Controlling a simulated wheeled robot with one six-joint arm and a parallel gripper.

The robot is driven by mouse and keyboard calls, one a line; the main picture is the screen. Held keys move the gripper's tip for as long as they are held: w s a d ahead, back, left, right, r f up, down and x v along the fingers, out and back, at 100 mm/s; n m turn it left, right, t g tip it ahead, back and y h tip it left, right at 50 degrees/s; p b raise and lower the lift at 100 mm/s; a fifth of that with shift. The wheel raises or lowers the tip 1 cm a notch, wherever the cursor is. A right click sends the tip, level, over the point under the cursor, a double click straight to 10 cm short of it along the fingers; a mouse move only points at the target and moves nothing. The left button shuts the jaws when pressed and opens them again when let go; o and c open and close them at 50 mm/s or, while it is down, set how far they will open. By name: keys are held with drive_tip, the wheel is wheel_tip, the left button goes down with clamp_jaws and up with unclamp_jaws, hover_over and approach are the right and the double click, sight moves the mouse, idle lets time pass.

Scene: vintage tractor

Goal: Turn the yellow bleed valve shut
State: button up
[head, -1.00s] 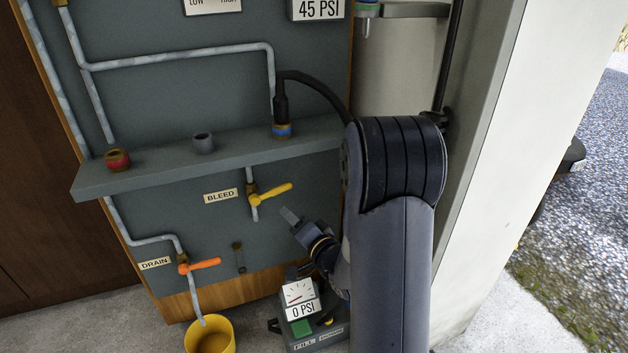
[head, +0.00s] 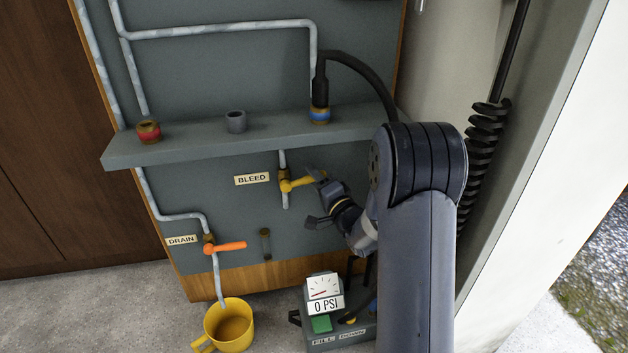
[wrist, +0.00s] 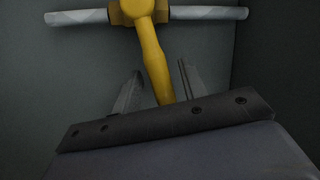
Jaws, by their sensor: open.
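The yellow bleed valve (head: 298,184) sits on a short vertical pipe beside the BLEED label (head: 252,179). Its lever points right, crosswise to the pipe. In the wrist view the yellow lever (wrist: 154,58) runs down from the pipe and its end lies between the two fingers. My gripper (head: 312,198) is open around the lever's free end, with a gap to each finger. The lever's tip is hidden behind the gripper body in the wrist view.
An orange drain valve (head: 228,247) is lower left, above a yellow mug (head: 230,322). A grey shelf (head: 190,148) juts out above the bleed valve. A gauge box reading 0 PSI (head: 324,290) stands below my gripper. A black hose (head: 365,68) curves above right.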

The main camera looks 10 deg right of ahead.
drive_tip(key=shift+w+a, duration=0.15)
drive_tip(key=shift+w, duration=0.2)
drive_tip(key=shift+c, duration=0.3)
clamp_jaws()
